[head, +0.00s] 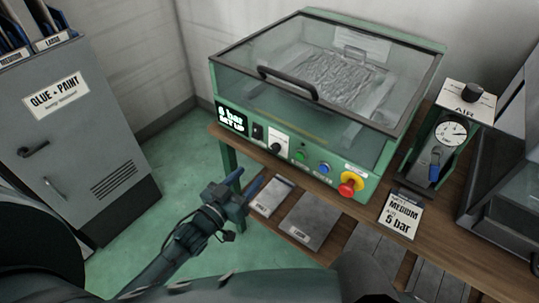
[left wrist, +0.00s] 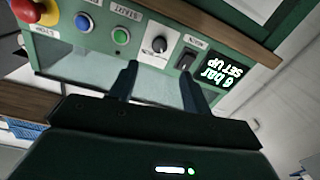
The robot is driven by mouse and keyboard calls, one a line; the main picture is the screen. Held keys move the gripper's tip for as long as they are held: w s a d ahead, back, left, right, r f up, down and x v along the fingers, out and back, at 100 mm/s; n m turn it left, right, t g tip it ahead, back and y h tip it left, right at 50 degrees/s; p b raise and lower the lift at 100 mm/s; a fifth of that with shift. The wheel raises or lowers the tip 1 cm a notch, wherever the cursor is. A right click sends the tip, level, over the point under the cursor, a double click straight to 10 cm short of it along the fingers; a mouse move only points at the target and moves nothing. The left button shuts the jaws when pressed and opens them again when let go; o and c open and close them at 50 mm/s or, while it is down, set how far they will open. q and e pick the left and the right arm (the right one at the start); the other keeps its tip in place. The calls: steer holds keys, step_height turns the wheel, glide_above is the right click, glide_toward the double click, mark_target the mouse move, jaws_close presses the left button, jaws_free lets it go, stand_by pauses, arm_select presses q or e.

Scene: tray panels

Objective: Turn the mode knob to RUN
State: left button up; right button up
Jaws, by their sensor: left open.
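The mode knob (head: 275,147) is a small black knob on a white plate on the front panel of the green machine (head: 325,172). In the left wrist view the knob (left wrist: 159,45) is round with a pale pointer mark, and its plate lettering is too small to read. My left gripper (head: 247,181) is open and empty, below and in front of the panel in the head view. In the left wrist view its fingertips (left wrist: 160,72) are spread to either side below the knob, apart from it. The display (left wrist: 222,75) reads "6 bar SET UP". My right gripper is not in view.
Beside the knob are a black MAIN switch (left wrist: 187,59), a green START button (left wrist: 121,36), a blue button (left wrist: 83,22) and a red stop button (head: 349,185) on yellow. A glass lid (head: 325,70) covers the machine. A pressure gauge (head: 451,133) and MEDIUM card (head: 401,214) stand right.

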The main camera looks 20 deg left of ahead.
mark_target(273, 151)
arm_select(q)
steer(key=x, duration=1)
steer(key=c, duration=1)
